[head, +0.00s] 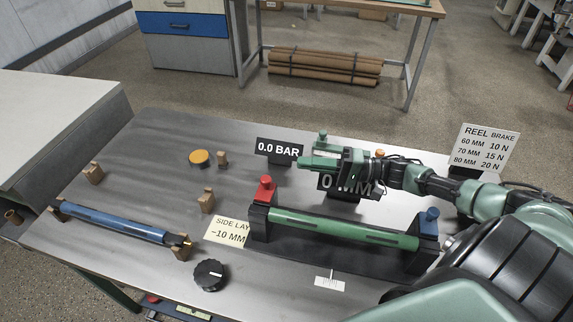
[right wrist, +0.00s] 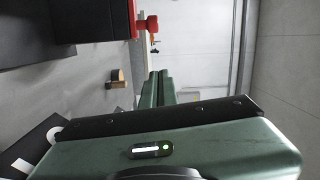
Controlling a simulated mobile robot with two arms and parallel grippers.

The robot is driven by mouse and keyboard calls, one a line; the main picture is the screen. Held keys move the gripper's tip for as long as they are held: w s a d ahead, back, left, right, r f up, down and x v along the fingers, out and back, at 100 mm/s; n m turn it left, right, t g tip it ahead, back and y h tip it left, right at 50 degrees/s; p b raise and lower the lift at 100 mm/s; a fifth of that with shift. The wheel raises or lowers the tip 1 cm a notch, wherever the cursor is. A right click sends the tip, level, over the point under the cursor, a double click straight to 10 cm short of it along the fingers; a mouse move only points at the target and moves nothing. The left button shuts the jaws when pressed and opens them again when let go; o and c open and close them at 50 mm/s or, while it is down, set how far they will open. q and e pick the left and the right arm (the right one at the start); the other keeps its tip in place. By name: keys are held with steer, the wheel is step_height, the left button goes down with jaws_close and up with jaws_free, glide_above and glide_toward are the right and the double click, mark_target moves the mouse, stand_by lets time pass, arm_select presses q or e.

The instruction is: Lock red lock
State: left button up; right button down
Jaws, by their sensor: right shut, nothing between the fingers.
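The red lock (head: 265,189) stands on the left end block of a black cradle (head: 330,248) that bears a green roller (head: 345,230). A blue lock (head: 428,217) stands on the cradle's right end block. My right gripper (head: 303,162) is shut and empty, above and behind the red lock, apart from it, pointing left. In the right wrist view the red lock (right wrist: 148,24) shows at the top, beyond the gripper's closed fingers (right wrist: 157,88). My left gripper is in neither view.
My right arm partly hides a "0 MM" sign (head: 345,186). A "0.0 BAR" sign (head: 279,151) stands behind the gripper. A "SIDE LAY" card (head: 228,231), a black knob (head: 209,275) and a blue roller (head: 115,223) lie left of the cradle.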

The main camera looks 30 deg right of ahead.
mark_target(269, 196)
steer(key=w+a+p, duration=0.2)
steer(key=a+p, duration=0.1)
steer(key=a, duration=0.5)
steer(key=shift+w+a, duration=0.25)
steer(key=shift+a, duration=0.15)
steer(key=s+a+p, duration=0.3)
steer(key=shift+a+r+p, duration=0.1)
steer(key=shift+r+p, duration=0.05)
steer(key=shift+p, duration=0.25)
steer(key=shift+s+a, duration=0.2)
steer(key=shift+a, duration=0.05)
steer(key=shift+f, duration=0.35)
